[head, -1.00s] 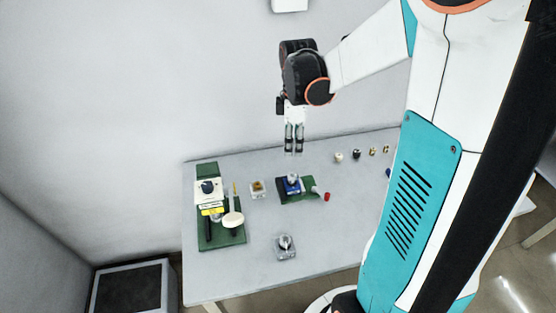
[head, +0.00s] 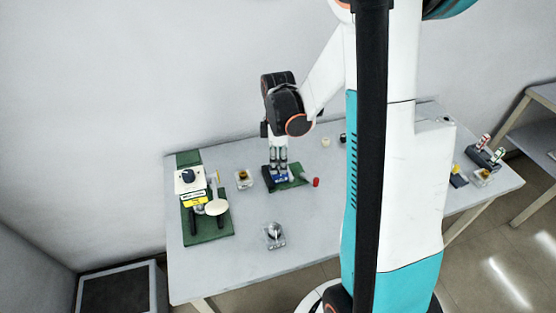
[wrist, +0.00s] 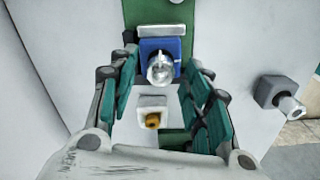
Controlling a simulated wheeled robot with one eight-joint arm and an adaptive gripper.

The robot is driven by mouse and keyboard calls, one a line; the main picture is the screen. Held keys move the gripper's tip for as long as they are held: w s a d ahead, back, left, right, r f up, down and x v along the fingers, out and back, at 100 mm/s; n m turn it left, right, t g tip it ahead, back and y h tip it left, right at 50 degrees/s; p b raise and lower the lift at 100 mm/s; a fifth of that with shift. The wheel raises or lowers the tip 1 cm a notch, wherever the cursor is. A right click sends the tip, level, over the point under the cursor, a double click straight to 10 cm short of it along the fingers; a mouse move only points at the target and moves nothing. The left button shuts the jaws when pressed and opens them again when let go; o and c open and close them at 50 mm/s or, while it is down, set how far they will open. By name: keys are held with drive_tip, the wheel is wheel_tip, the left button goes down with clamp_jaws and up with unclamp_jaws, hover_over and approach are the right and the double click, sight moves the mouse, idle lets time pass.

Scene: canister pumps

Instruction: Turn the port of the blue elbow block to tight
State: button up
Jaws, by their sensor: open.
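The blue elbow block (head: 281,181) stands on a small green mat in the head view, partly hidden by my gripper. In the wrist view the blue block (wrist: 179,46) is at the top centre, with a rounded silver port (wrist: 160,69) facing the camera. My gripper (head: 278,168) points down right over the block. In the wrist view its green-padded fingers are apart, one on each side of the port. I cannot tell whether either finger touches it.
A block with a brass fitting (head: 243,177) stands left of the blue block, and a clear block with a silver fitting (head: 274,236) stands nearer. A pump on a green board (head: 222,228) is at the left. A red piece (head: 316,182) lies right of the block.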

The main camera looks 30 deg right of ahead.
clamp_jaws()
drive_tip(key=shift+m, duration=0.3)
drive_tip(key=m, duration=0.3)
drive_tip(key=shift+m, duration=0.4)
drive_tip(key=m, duration=0.9)
drive_tip(key=shift+d, duration=0.1)
drive_tip(key=m, duration=0.4)
drive_tip(key=shift+m, duration=0.3)
